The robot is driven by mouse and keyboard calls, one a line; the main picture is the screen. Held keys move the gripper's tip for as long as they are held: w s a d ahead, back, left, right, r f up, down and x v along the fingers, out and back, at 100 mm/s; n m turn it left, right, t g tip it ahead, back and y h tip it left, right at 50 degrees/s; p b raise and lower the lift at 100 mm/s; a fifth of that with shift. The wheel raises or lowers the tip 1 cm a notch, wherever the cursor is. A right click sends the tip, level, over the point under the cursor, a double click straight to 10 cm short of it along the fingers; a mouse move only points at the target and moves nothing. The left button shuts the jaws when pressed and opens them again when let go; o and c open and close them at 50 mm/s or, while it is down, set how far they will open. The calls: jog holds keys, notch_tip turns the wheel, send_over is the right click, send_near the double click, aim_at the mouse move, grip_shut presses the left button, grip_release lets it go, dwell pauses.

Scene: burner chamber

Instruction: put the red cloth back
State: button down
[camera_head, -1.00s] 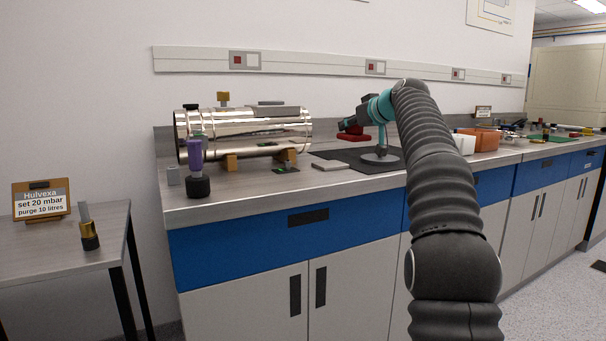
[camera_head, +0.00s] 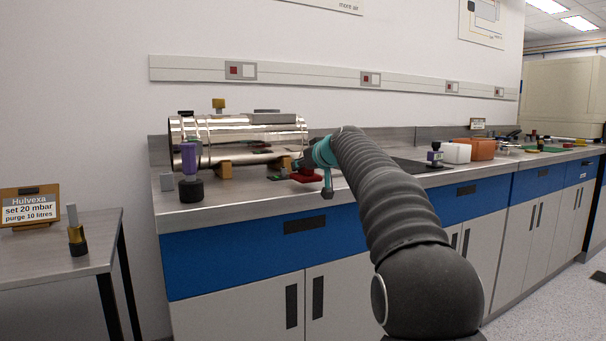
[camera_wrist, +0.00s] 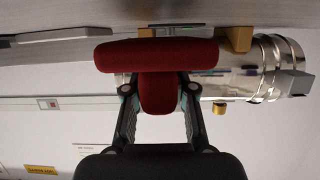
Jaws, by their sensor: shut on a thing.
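The red cloth (camera_wrist: 158,55) is a folded, thick pad in the wrist view, and part of it is pinched between the fingers of my gripper (camera_wrist: 158,100). In the head view the red cloth (camera_head: 308,176) shows just below the right end of the shiny metal cylinder. My gripper (camera_head: 300,168) is shut on the cloth there, near the front edge of the bench. The arm hides part of the bench behind it. I cannot tell whether the cloth touches the bench top.
The metal cylinder (camera_head: 240,138) lies on wooden blocks close to my gripper. A purple-topped bottle (camera_head: 190,165) stands in front of its left end. A white box (camera_head: 456,153) and an orange box (camera_head: 482,149) stand further right.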

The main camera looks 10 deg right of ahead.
jog(key=shift+f, duration=0.6)
jog(key=shift+f, duration=0.2)
jog(key=c, duration=1)
grip_release()
jog(key=shift+o, duration=0.2)
jog(key=shift+r, duration=0.2)
jog(key=shift+s+r, duration=0.1)
jog(key=shift+s, duration=0.05)
jog(key=b+v, duration=0.2)
jog(key=v, duration=0.9)
jog(key=shift+s, duration=0.3)
jog(key=shift+d, duration=0.1)
